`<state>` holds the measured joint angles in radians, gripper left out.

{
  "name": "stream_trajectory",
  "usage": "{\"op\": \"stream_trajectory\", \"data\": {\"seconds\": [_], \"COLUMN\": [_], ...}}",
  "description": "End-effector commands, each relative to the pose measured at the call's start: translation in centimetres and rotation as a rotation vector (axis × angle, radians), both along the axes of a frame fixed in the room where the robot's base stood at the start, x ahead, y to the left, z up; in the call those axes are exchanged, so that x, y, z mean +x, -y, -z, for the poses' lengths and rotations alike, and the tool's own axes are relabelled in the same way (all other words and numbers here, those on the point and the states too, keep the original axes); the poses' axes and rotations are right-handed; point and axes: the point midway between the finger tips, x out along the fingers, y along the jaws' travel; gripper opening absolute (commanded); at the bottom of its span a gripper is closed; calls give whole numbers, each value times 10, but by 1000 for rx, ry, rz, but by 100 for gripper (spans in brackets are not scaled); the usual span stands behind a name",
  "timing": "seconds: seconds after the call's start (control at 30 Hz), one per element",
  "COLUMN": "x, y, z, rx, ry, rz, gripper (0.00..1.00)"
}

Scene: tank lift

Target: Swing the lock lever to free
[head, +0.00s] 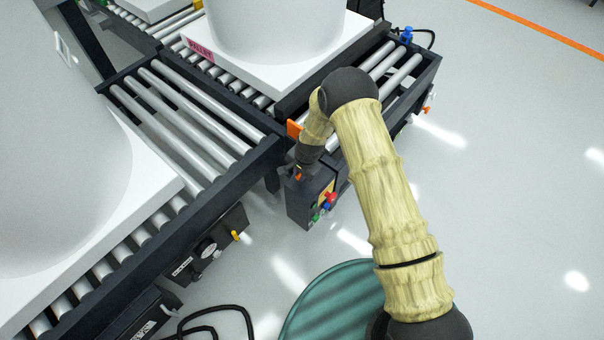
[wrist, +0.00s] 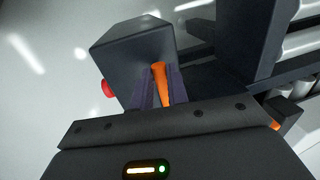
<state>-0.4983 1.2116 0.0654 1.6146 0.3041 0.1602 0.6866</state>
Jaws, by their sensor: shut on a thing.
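An orange lever (wrist: 160,78) stands between the two fingers of my gripper (wrist: 162,86) in the wrist view, beside a dark box (wrist: 130,50). The fingers are shut on the lever. In the head view my gripper (head: 300,170) is at the top of the dark control box (head: 297,203) at the conveyor corner. Only a bit of orange shows there, and my wrist hides most of the lever. The lever's lower end is hidden behind my gripper body in the wrist view.
An orange block (head: 294,129) sits on the conveyor frame beside my wrist. A white tank on a pallet (head: 270,82) rests on the rollers behind. Coloured knobs (head: 329,200) are on the control box. A second pallet (head: 150,180) is at left. The floor at right is clear.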

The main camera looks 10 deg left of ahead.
Motion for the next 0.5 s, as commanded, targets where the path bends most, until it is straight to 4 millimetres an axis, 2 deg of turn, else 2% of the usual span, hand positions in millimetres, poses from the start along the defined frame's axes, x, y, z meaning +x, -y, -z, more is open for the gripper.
{"op": "stream_trajectory", "data": {"seconds": [0.43, 0.47, 0.5], "x": [1, 1, 1], "y": [-5, -5, -5], "z": [-1, -1, -1], "rx": [2, 2, 2], "ry": [6, 6, 7], "rz": [12, 12, 11], "gripper": [0, 18, 26]}}
